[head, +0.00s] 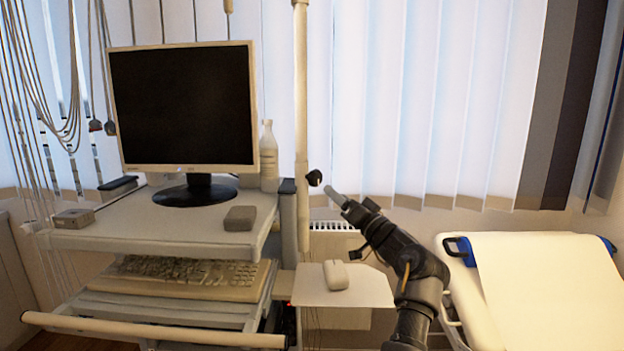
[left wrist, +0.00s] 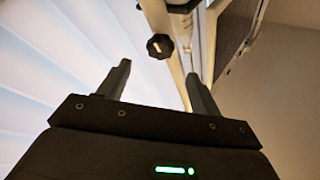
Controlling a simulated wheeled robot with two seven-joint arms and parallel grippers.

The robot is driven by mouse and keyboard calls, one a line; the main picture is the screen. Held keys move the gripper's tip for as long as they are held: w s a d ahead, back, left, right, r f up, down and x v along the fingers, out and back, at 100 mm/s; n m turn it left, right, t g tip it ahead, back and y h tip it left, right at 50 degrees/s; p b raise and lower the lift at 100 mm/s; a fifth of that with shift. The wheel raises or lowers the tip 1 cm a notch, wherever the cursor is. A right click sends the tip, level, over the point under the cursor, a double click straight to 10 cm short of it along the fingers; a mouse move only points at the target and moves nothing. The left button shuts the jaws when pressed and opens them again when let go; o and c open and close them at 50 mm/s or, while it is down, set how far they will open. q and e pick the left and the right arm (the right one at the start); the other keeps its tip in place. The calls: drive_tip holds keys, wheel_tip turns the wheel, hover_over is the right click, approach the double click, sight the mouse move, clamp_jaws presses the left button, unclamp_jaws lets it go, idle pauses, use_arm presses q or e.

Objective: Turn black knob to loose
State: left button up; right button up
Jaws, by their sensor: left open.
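The black knob (head: 314,177) sits on the right side of the upright white pole (head: 301,110), just above the level of the monitor shelf. My left gripper (head: 336,198) is just to the right of and below the knob in the head view, apart from it, with its arm reaching up from the bottom. In the left wrist view the knob (left wrist: 160,47) shows beyond the fingertips, roughly centred between the two open fingers (left wrist: 158,71). The left gripper holds nothing. My right gripper is in neither view.
A monitor (head: 185,105) stands on a trolley shelf (head: 150,238) left of the pole, beside a white bottle (head: 268,157). A white mouse (head: 336,274) lies on a small side board (head: 370,290) below my gripper. A padded couch (head: 550,290) stands at the right.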

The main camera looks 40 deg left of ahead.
sight(318, 179)
use_arm(q)
drive_tip(key=p+x, duration=0.2)
drive_tip(key=x, duration=0.8)
drive_tip(key=shift+w+a, duration=0.1)
drive_tip(key=shift+a, duration=0.15)
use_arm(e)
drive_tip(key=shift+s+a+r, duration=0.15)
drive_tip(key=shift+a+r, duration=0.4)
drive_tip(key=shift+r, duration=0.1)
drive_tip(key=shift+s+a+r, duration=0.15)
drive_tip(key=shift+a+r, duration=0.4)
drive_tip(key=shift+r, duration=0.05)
